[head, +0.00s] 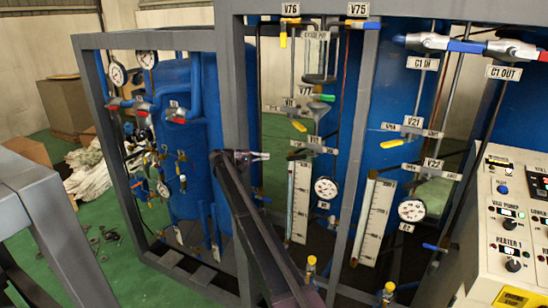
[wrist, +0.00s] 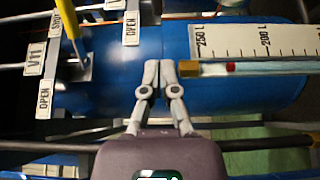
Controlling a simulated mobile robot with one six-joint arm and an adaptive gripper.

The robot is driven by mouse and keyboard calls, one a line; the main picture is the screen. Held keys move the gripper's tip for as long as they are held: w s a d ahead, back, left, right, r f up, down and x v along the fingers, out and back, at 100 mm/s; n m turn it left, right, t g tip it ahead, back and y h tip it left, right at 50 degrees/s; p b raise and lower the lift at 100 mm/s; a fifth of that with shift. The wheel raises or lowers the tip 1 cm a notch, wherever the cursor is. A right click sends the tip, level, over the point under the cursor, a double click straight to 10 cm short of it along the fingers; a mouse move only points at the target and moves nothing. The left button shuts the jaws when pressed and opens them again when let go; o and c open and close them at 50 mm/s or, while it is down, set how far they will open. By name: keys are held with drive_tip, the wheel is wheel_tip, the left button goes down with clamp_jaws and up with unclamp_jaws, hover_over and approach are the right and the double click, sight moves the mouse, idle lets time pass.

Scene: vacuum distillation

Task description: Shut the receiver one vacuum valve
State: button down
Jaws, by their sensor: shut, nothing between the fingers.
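My gripper (head: 262,156) is in the middle of the head view, at the end of my dark arm, with its fingers pointing right. In the wrist view my gripper (wrist: 158,66) has its two fingertips together with nothing between them. A yellow valve handle (wrist: 70,35) is left of the fingers and apart from them. A plate (wrist: 35,58) marked V11 is beside it, with SHUT and OPEN plates around it. In the head view a yellow handle (head: 299,126) hangs right of and above my gripper. I cannot tell for sure which valve is the receiver one vacuum valve.
A white level scale (wrist: 250,42) lies close right of my fingertips in the wrist view. Grey frame posts (head: 235,80), blue tanks (head: 365,120) and dial gauges (head: 325,188) crowd the surroundings. A control panel (head: 510,215) stands at the right. Green floor shows at the left.

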drive_tip(key=d, duration=0.9)
drive_tip(key=shift+d, duration=0.3)
drive_tip(key=shift+w, duration=0.1)
drive_tip(key=shift+a, duration=0.15)
drive_tip(key=shift+s+d+n+t, duration=0.2)
drive_tip(key=shift+s+n+t, duration=0.15)
drive_tip(key=shift+n+t, duration=0.4)
